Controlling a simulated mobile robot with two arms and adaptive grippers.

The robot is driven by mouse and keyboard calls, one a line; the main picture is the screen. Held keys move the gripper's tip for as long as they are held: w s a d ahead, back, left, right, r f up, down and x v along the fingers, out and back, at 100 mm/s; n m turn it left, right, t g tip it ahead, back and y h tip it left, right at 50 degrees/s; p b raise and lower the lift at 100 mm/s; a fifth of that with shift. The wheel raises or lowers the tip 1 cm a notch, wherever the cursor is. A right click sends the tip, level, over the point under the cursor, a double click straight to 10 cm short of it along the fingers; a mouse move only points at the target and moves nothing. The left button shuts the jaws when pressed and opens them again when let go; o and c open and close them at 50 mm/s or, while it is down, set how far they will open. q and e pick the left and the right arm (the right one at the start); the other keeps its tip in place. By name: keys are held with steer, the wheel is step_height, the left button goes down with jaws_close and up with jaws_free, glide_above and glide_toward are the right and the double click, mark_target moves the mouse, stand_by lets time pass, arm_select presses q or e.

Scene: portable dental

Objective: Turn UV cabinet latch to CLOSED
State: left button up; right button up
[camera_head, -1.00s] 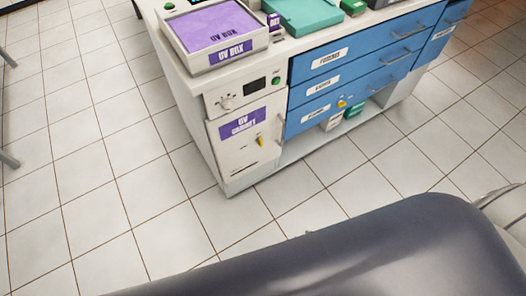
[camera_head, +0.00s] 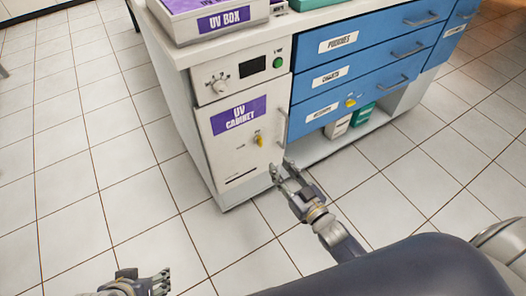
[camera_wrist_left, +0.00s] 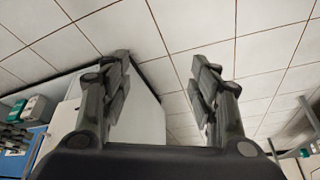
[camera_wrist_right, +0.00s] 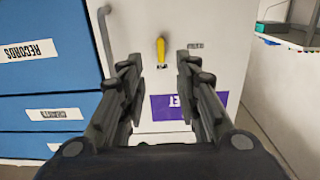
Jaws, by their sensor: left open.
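The UV cabinet (camera_head: 217,153) is a white door with a purple label, low at the left end of the counter unit. Its yellow latch (camera_head: 259,140) sits at the door's right side near a vertical handle (camera_head: 282,128). In the right wrist view the latch (camera_wrist_right: 161,52) appears between and beyond the fingertips, not touched. My right gripper (camera_head: 284,173) is open and empty in front of the door, below and right of the latch. My left gripper (camera_head: 163,280) is open and empty at the lower left, over the floor; its fingers (camera_wrist_left: 165,80) are spread in the left wrist view.
Blue drawers (camera_head: 343,75) with grey handles are right of the cabinet, one with a small yellow part (camera_head: 351,103). A control panel with dial (camera_head: 216,84) and green button is above the door. A dark padded chair (camera_head: 400,270) lies in front. Tiled floor at left is clear.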

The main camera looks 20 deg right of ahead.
mark_target(262, 143)
steer(key=x, duration=0.2)
steer(key=b+x, duration=0.1)
steer(key=x, duration=0.3)
steer(key=shift+w+r, duration=0.15)
steer(key=shift+r, duration=0.15)
steer(key=b+x, duration=0.1)
steer(key=x, duration=0.3)
steer(key=shift+w, duration=0.1)
steer(key=shift+w+a+r+b, duration=0.1)
steer(key=shift+w+b, duration=0.15)
steer(key=shift+b, duration=0.05)
arm_select(q)
steer(key=w+d+r+t+h, duration=0.1)
steer(key=w+d+r+t, duration=0.3)
steer(key=w, duration=0.7)
step_height(262, 143, up, 3)
steer(key=t, duration=0.2)
steer(key=shift+w+r+t+h, duration=0.15)
steer(key=shift+r+t+h, duration=0.05)
steer(key=shift+t+h, duration=0.2)
arm_select(e)
jaws_close()
